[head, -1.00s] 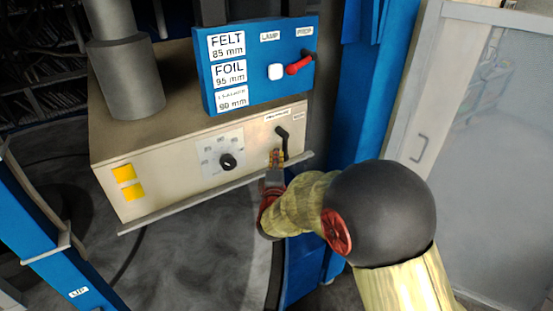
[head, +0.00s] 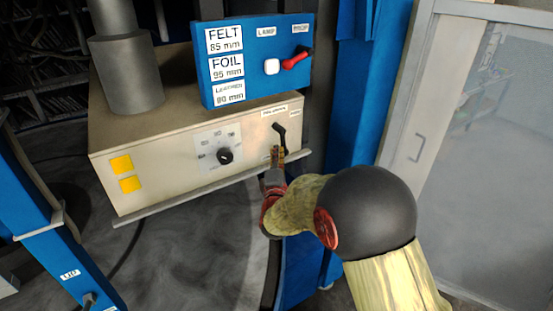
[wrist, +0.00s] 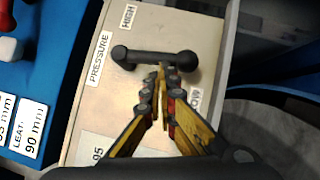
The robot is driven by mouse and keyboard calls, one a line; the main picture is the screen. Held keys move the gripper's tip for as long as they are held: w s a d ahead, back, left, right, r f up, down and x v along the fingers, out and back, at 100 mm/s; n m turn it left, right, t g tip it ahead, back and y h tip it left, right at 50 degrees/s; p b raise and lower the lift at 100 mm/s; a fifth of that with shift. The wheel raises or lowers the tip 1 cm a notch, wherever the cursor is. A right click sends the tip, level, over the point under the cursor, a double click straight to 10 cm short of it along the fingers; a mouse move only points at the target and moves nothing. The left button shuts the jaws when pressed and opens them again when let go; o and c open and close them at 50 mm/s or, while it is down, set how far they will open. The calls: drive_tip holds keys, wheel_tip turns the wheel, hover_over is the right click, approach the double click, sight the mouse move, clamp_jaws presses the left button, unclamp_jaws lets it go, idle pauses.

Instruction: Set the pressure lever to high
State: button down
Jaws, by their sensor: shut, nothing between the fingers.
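The pressure lever (head: 281,138) is a black handle on the right of the beige panel, hanging down and slightly right from its pivot. In the wrist view the lever (wrist: 155,56) lies across the picture, its round knob at the right. The HIGH label (wrist: 128,16) is above it, the LOW label (wrist: 194,101) below its knob end, and the PRESSURE label (wrist: 98,58) by its pivot. My gripper (head: 278,153) is shut and empty. Its fingertips (wrist: 160,70) are at the LOW side of the lever's shaft; I cannot tell whether they touch it.
A black dial (head: 224,156) is left of the lever. The blue box (head: 252,90) above carries a white button (head: 272,67) and a red-handled switch (head: 297,59). A metal ledge (head: 190,190) runs below the panel. A blue post (head: 360,90) stands right.

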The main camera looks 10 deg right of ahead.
drive_tip(key=w+d+n+t+y+b, duration=0.2)
drive_tip(key=d+n+b, duration=0.4)
drive_tip(key=b, duration=1)
drive_tip(key=n+t+y, duration=0.1)
drive_tip(key=n+t, duration=0.1)
drive_tip(key=shift+n, duration=0.3)
drive_tip(key=shift+d+r+b, duration=0.15)
drive_tip(key=shift+r+b, duration=0.05)
drive_tip(key=shift+b, duration=0.2)
drive_tip(key=shift+f, duration=0.2)
